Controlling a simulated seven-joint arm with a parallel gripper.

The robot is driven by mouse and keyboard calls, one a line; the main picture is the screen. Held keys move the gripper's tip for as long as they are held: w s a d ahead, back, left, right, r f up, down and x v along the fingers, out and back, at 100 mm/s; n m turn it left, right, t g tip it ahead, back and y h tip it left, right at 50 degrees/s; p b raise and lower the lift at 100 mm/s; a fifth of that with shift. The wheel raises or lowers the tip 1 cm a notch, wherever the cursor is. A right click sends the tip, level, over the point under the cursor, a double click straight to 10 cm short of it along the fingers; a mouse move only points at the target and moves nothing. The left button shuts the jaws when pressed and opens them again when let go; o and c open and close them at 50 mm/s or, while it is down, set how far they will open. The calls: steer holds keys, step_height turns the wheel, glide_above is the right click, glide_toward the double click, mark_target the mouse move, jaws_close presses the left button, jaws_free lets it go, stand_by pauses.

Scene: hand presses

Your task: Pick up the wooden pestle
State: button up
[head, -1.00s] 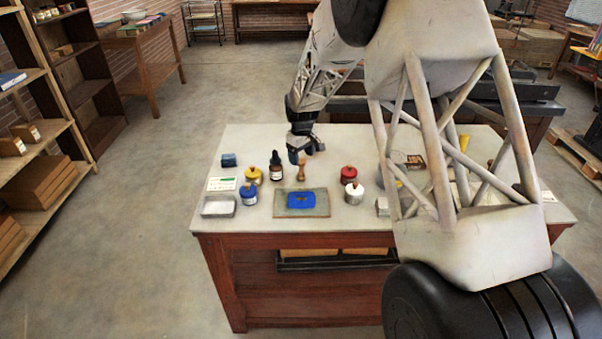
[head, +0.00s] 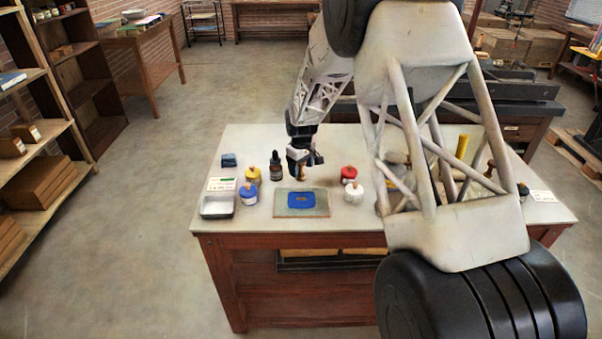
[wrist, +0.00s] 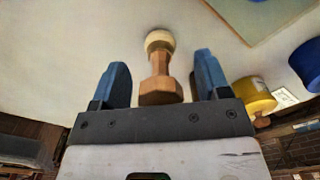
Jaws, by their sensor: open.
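The wooden pestle (wrist: 160,72) stands between the two blue fingers of my gripper (wrist: 160,85) in the wrist view, with a gap on each side. It has a pale round end and a darker faceted end. In the head view my gripper (head: 306,160) is over the table, around the pestle (head: 301,173), which is mostly hidden by the fingers. My gripper is open and not closed on the pestle.
A board with a blue patch (head: 317,203) lies in front of the pestle. A dark dropper bottle (head: 276,171) and a yellow jar (head: 253,175) stand to its left.

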steer(key=c, duration=1)
steer(key=shift+r, duration=0.15)
steer(key=shift+r, duration=1.4)
steer(key=shift+s+r, duration=0.2)
steer(key=shift+r, duration=0.05)
steer(key=s+d, duration=0.1)
steer(key=s, duration=0.4)
steer(key=s+d+r, duration=0.1)
steer(key=s, duration=0.4)
steer(key=s+d, duration=0.1)
steer(key=s, duration=0.4)
steer(key=shift+s+r, duration=0.15)
steer(key=shift+r, duration=0.05)
steer(key=shift+r, duration=0.1)
